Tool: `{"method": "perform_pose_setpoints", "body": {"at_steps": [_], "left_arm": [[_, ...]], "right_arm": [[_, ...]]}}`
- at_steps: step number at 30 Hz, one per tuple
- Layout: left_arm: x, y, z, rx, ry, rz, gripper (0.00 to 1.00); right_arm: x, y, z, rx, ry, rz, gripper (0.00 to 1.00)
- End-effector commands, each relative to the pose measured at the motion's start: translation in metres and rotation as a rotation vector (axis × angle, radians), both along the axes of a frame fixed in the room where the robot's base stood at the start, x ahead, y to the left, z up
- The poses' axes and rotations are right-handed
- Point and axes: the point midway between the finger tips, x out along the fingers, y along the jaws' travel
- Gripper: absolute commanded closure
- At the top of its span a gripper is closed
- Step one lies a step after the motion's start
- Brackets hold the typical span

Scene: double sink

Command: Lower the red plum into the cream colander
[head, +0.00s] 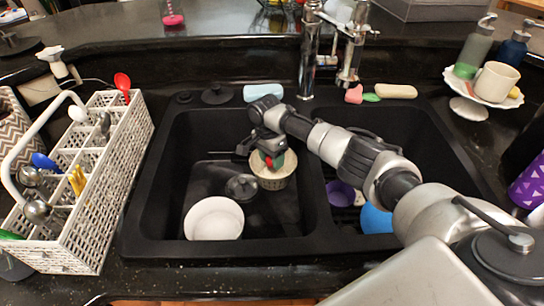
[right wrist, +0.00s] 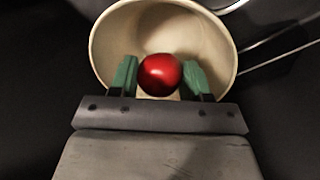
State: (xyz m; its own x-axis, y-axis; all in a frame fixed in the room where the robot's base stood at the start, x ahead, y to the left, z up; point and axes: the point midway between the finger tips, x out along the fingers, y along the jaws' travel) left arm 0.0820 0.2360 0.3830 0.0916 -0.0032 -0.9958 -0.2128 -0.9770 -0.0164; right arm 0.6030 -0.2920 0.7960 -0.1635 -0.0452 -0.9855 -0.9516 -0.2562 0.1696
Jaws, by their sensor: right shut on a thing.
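The red plum (right wrist: 160,74) sits between the green fingers of my right gripper (right wrist: 160,78), which is shut on it. In the right wrist view, the plum and fingertips overlap the opening of the cream colander (right wrist: 215,40). In the head view, the right gripper (head: 271,160) points down at the colander (head: 272,183) in the left basin, and a bit of the red plum (head: 268,161) shows at the fingers. I cannot tell how deep the plum is inside the colander. My left gripper is not in view.
A white bowl (head: 214,219) and a dark strainer (head: 241,187) are in the left basin. The right basin holds a purple cup (head: 341,193) and a blue item (head: 375,219). A white utensil rack (head: 88,205) stands left of the sink. The faucet (head: 307,60) rises behind the divider.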

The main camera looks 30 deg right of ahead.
Motion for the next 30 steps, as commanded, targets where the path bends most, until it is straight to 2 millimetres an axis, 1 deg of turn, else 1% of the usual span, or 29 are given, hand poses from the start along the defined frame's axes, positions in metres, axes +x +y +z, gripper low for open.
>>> {"method": "perform_pose_setpoints", "body": {"at_steps": [30], "left_arm": [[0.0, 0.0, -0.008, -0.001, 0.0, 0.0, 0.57]], "right_arm": [[0.0, 0.0, -0.016, 0.001, 0.0, 0.0, 0.76]]}}
